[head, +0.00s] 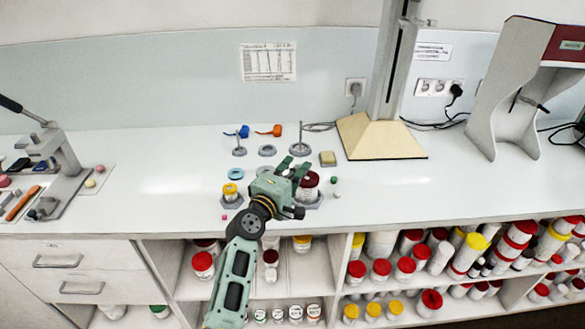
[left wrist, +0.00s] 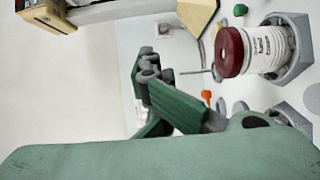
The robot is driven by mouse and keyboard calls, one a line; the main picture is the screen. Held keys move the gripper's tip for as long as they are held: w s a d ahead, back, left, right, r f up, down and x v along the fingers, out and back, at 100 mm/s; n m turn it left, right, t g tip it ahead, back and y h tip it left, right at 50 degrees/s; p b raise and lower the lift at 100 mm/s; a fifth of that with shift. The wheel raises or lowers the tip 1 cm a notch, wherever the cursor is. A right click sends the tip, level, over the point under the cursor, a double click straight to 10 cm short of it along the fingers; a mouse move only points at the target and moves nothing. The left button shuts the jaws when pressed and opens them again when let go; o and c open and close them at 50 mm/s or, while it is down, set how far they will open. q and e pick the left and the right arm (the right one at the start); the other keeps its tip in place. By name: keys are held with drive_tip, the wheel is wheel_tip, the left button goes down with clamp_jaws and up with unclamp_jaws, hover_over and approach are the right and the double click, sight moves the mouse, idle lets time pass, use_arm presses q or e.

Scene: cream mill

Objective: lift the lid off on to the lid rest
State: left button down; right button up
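A white jar with a dark red lid (head: 309,179) stands in a grey hexagonal holder (head: 313,202). In the left wrist view the lid (left wrist: 230,52) is on the white labelled jar (left wrist: 265,50), and the holder (left wrist: 297,48) surrounds its base. My left gripper (head: 292,166) is just left of the jar in the head view, partly in front of it. Its fingers look spread, with nothing seen between them, and the lid is beside them. Several low grey round pieces, one of them a ring (head: 267,151), lie behind; I cannot tell which is the lid rest. My right gripper is out of view.
A post stand (head: 300,145), an orange tool (head: 270,131) and a small tan block (head: 328,158) are behind. A big column base (head: 380,140) is back right. The counter right of the jar is mostly clear.

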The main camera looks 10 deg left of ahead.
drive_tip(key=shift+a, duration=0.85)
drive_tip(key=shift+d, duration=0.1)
use_arm(q)
drive_tip(key=c, duration=2.5)
unclamp_jaws()
drive_tip(key=shift+c, duration=0.2)
drive_tip(key=o, duration=0.6)
drive_tip(key=shift+c, duration=0.2)
drive_tip(key=o, duration=1.3)
drive_tip(key=shift+o, duration=0.8)
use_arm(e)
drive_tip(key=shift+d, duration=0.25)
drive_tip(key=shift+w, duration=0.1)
